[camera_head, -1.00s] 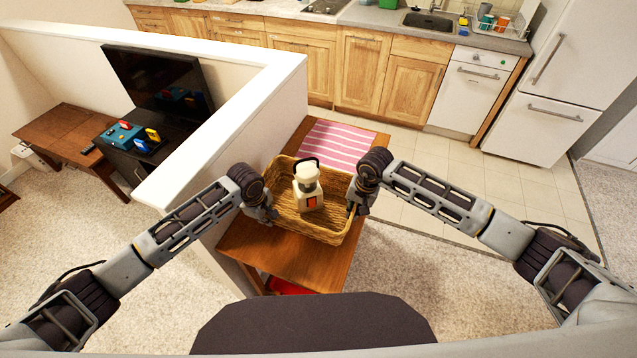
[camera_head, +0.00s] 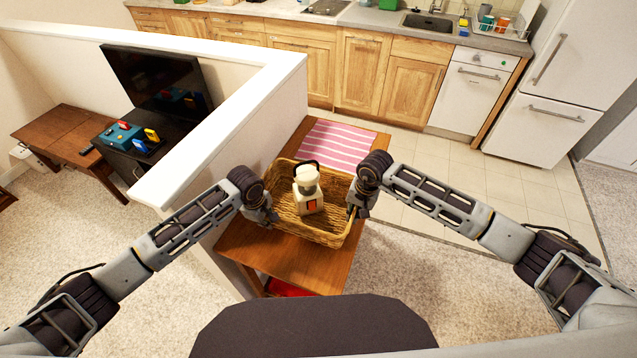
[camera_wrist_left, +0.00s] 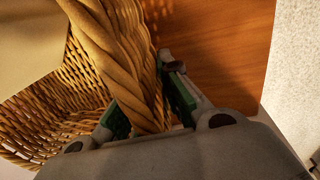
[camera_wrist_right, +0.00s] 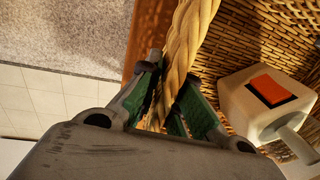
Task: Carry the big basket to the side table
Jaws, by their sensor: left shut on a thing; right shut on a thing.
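The big wicker basket (camera_head: 318,232) is on or just above a wooden table (camera_head: 300,262) beside the white half wall; I cannot tell if it touches. A cream lantern-like item with a dark handle (camera_head: 308,190) stands inside it. My left gripper (camera_head: 268,216) is shut on the basket's left rim; the left wrist view shows the braided rim (camera_wrist_left: 125,70) between its fingers. My right gripper (camera_head: 354,208) is shut on the right rim, and the right wrist view shows that rim (camera_wrist_right: 188,45) between its fingers. The fingertips are partly hidden in the head view.
A pink striped mat (camera_head: 337,144) lies on the table's far end. The white half wall (camera_head: 225,115) runs close along the left. A TV (camera_head: 158,78) and a brown low table (camera_head: 65,135) stand beyond it. Open carpet (camera_head: 430,285) lies to the right.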

